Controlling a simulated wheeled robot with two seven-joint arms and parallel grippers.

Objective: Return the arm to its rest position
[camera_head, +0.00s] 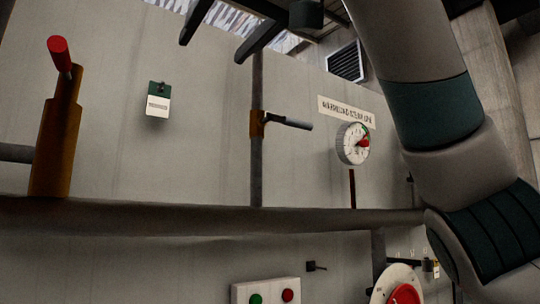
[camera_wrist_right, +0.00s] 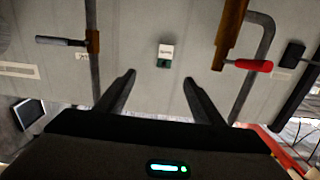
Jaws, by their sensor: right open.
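My right gripper (camera_head: 210,52) shows at the top of the head view as two dark fingers spread apart. In the right wrist view its fingers (camera_wrist_right: 159,77) are open, with nothing between them. My right arm's thick grey and dark green links fill the right side of the head view, bent at a joint low on the right. The gripper is high in front of the grey wall and appears clear of the pipes. My left gripper is not in view.
An orange valve with a red handle (camera_head: 60,55) stands at left. A lever valve (camera_head: 285,121) is on a vertical pipe, and a round gauge (camera_head: 353,143) hangs beside it. A horizontal pipe (camera_head: 200,218) crosses below. A button box (camera_head: 266,291) and red knob (camera_head: 404,294) sit low.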

